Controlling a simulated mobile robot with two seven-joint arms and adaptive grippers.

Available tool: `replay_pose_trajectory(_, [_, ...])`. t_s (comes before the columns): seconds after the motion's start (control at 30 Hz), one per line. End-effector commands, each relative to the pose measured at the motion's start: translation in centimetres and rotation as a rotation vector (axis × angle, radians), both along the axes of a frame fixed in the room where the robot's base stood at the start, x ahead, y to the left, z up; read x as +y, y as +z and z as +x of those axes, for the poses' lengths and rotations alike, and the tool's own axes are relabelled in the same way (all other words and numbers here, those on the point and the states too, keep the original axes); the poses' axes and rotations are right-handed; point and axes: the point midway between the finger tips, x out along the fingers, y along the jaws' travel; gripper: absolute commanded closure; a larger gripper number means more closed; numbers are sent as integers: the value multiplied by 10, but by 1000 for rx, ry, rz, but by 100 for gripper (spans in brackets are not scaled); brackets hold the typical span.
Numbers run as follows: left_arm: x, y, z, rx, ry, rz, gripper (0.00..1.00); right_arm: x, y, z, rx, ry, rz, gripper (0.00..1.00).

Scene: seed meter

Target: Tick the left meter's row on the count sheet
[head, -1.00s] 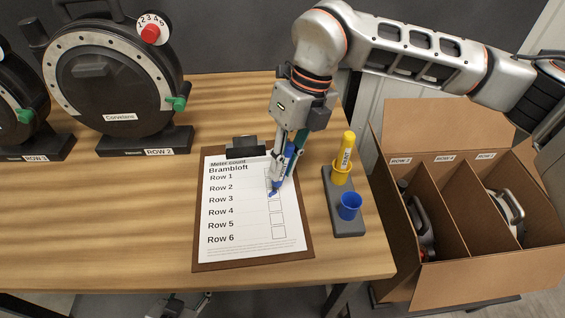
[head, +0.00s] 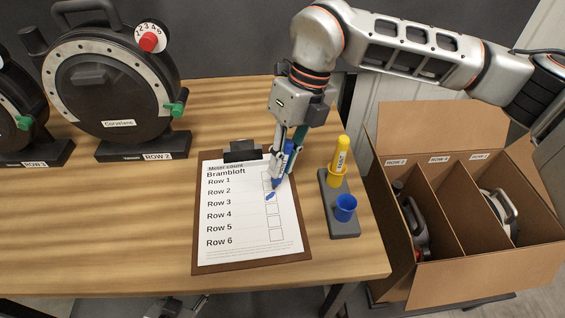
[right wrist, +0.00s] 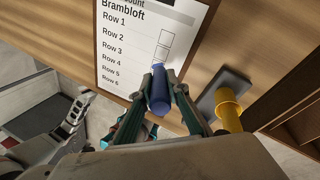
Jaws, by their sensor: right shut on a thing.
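The count sheet (head: 237,226) is clipped to a brown board on the table. A blue mark (head: 270,196) shows in the Row 3 box. My right gripper (head: 282,164) is shut on a blue marker (head: 277,181), tip down, above the upper boxes; whether the tip touches the paper is unclear. The right wrist view also shows the marker (right wrist: 160,93) between the fingers, hiding some of the sheet. The left meter (head: 17,105), cut by the left edge, has a ROW 3 label. The meter beside it (head: 119,125) is labelled ROW 2.
A grey pen stand (head: 345,225) right of the sheet holds a yellow marker (head: 341,155) and has an empty blue cup (head: 346,206). An open divided cardboard box (head: 455,278) stands beyond the table's right edge.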

Motion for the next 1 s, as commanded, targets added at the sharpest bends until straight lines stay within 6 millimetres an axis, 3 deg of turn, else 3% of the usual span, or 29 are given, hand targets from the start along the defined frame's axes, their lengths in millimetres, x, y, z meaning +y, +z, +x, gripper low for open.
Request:
replay_pose_trajectory(0.53, [0,36,10,-29,0,-2,60,0,43,0,-3,1,1,100])
replay_pose_trajectory(1.0, [0,37,10,-30,0,-1,60,0,46,0,0,1,0,100])
